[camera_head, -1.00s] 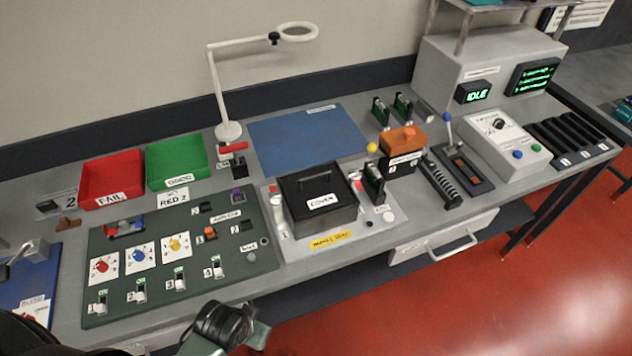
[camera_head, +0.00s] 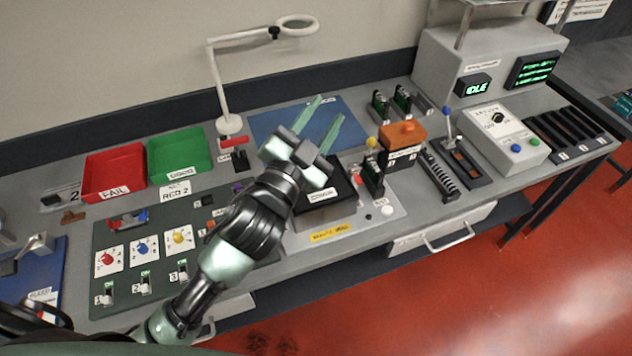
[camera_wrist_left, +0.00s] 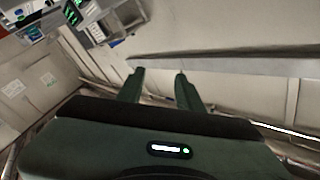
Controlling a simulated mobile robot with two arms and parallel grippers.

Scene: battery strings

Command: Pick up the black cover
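The black cover (camera_head: 338,197) is a dark box-shaped lid with a "COVER" label, on a light grey base plate on the bench. My left arm and gripper hide its left part and top in the head view. My left gripper (camera_head: 325,121) is above the cover, with its two green fingers apart and pointing up toward the back wall over the blue mat. The fingers also show apart and empty in the left wrist view (camera_wrist_left: 159,78). I cannot tell from the pictures whether any part of the gripper touches the cover. My right gripper is not in view.
A white magnifier lamp (camera_head: 228,128) stands behind on the left, near the red tray (camera_head: 100,195) and green tray (camera_head: 165,181). A green switch panel (camera_head: 130,280) lies left of the cover. An orange-topped block (camera_head: 402,133) and upright cards stand close on the right.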

